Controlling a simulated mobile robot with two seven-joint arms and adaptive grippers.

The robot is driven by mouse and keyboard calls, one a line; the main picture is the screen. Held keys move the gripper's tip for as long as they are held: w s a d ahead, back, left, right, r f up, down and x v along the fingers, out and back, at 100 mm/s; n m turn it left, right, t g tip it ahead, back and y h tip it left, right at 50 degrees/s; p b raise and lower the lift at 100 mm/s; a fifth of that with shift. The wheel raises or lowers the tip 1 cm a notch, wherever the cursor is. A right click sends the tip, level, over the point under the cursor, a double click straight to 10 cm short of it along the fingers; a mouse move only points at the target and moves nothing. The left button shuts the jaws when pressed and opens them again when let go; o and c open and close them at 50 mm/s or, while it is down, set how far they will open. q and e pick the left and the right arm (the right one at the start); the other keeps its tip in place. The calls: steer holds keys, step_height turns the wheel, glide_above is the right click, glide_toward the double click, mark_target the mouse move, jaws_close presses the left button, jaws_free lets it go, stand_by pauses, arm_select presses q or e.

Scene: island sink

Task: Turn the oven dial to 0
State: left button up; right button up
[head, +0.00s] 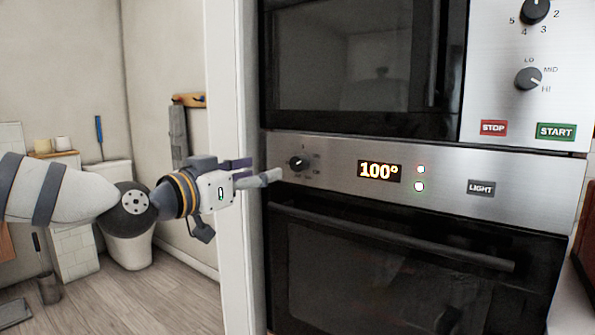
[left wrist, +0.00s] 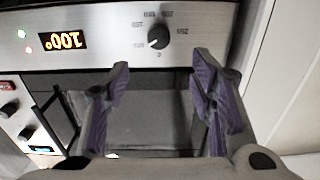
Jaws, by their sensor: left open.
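The oven dial (head: 298,162) is a small black knob at the left end of the oven's steel control panel. The display (head: 380,171) beside it reads 100°. The dial also shows in the left wrist view (left wrist: 159,36), upside down, ringed by number marks. My left gripper (head: 260,171) is open and empty, just left of the dial in the head view. In the left wrist view its two purple-padded fingers (left wrist: 162,74) stand apart, with the dial centred beyond their tips and not touched. My right gripper is not in view.
The oven door handle (head: 390,237) runs below the panel. A microwave with dials, a STOP button (head: 493,128) and a START button (head: 555,131) is above. A white wall edge (head: 232,250) stands left of the oven. A toilet is at the far left.

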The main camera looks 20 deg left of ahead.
mark_target(295, 165)
arm_select(q)
steer(key=x, duration=0.3)
steer(key=b+x, duration=0.1)
steer(key=x, duration=0.3)
steer(key=f+b+x, duration=0.1)
steer(key=x, duration=0.2)
steer(key=shift+w+d, duration=0.15)
steer(key=shift+w+d+r, duration=0.1)
steer(key=shift+w, duration=0.1)
steer(key=c, duration=1.2)
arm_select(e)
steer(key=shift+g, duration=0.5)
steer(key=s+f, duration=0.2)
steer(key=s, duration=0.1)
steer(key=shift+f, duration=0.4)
